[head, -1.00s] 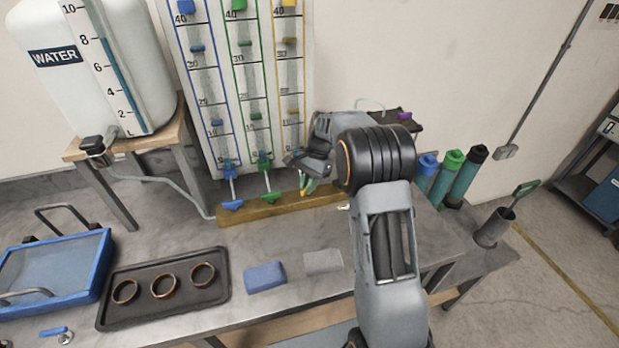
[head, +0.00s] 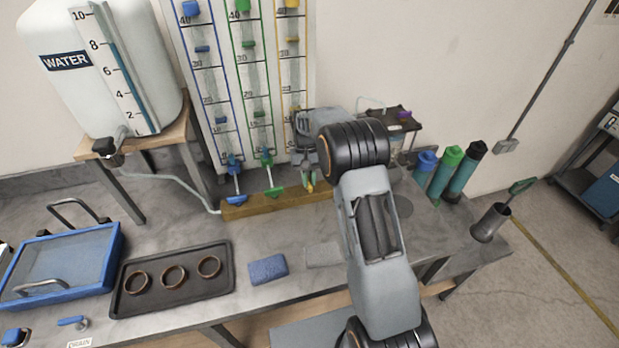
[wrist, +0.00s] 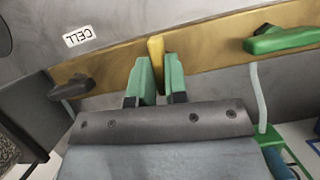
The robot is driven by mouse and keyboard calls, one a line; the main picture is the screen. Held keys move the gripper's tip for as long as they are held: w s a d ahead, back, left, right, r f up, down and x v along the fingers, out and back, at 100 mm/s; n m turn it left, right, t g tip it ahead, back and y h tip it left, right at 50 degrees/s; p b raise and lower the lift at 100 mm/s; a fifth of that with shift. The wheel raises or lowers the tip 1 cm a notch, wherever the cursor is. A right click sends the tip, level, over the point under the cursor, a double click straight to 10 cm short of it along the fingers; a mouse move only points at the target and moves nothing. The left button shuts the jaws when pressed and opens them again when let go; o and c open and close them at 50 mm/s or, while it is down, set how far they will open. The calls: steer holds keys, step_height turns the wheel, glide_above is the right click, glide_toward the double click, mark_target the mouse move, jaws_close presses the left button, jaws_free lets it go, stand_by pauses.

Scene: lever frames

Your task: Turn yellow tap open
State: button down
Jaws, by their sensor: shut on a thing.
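The yellow tap (wrist: 156,50) shows in the wrist view as an upright yellow handle on the brass manifold bar (wrist: 205,42). My gripper (wrist: 159,72), with green fingertips, is shut on the yellow handle, one finger on each side of it. In the head view my gripper (head: 309,180) is at the right part of the brass bar (head: 240,208), with a bit of yellow showing at its tips. The tap's valve body is hidden under the fingers. The green tap (head: 274,191) and blue tap (head: 238,199) are to its left.
The green tap handle (wrist: 285,40) is close to the right in the wrist view. A dark handle (wrist: 72,87) is at left. The gauge board (head: 247,80) stands behind the bar. A tray with rings (head: 225,280) and a blue sponge (head: 267,269) lie in front.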

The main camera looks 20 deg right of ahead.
mark_target(310, 185)
steer(key=shift+f+n, duration=0.15)
steer(key=shift+n, duration=0.55)
steer(key=c, duration=1.1)
jaws_free()
steer(key=shift+c, duration=0.2)
steer(key=shift+r, duration=0.2)
steer(key=shift+r, duration=0.35)
step_height(310, 185, up, 3)
steer(key=shift+s+f, duration=0.15)
steer(key=shift+f, duration=0.05)
steer(key=s+r+b, duration=0.3)
steer(key=s+r, duration=0.6)
steer(key=s, duration=0.4)
steer(key=shift+s+r+b, duration=0.25)
steer(key=shift+s+b, duration=0.1)
steer(key=shift+s, duration=0.05)
